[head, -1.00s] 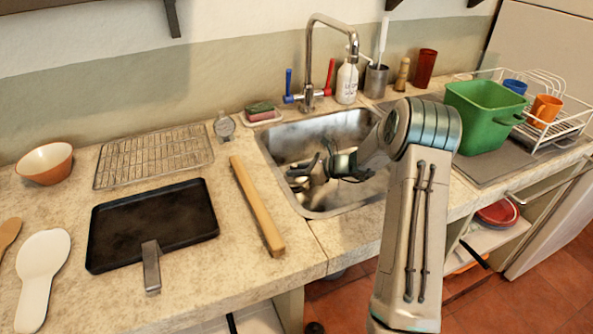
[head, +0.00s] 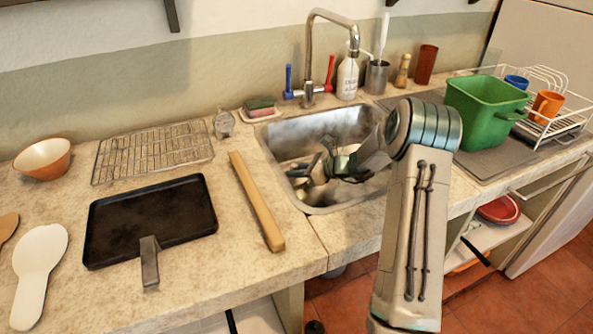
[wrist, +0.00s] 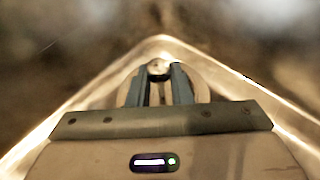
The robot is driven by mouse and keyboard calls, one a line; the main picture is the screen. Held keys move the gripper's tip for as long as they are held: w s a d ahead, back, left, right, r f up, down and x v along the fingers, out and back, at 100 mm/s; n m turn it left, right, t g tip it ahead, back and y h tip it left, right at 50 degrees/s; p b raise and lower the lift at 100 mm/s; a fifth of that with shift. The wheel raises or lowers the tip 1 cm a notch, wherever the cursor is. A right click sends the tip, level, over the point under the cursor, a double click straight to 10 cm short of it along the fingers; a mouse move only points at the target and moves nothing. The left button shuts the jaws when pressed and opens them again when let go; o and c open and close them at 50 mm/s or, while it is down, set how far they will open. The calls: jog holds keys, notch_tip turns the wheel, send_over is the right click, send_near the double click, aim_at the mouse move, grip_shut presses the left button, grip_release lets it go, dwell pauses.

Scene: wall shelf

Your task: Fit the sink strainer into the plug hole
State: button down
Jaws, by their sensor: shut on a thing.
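My gripper (head: 316,168) is down inside the steel sink (head: 294,132), low over the basin floor. In the wrist view my gripper's two fingers (wrist: 159,85) are shut on the sink strainer (wrist: 158,68). Its small round metal knob shows between the fingertips, and part of a pale round rim shows to either side behind them. In the head view the strainer is hard to tell apart from the dark fingers. I cannot make out the plug hole in either view, nor whether the strainer touches the basin floor.
The tap (head: 309,60) arches over the back of the sink. A green tub (head: 484,112) stands to the right.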

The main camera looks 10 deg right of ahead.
jog(key=shift+f, duration=0.35)
jog(key=c, duration=1.2)
grip_release()
jog(key=shift+c, duration=0.2)
jog(key=v, duration=1.4)
jog(key=shift+w+p, duration=0.1)
jog(key=shift+p, duration=0.2)
jog(key=shift+a+r, duration=0.1)
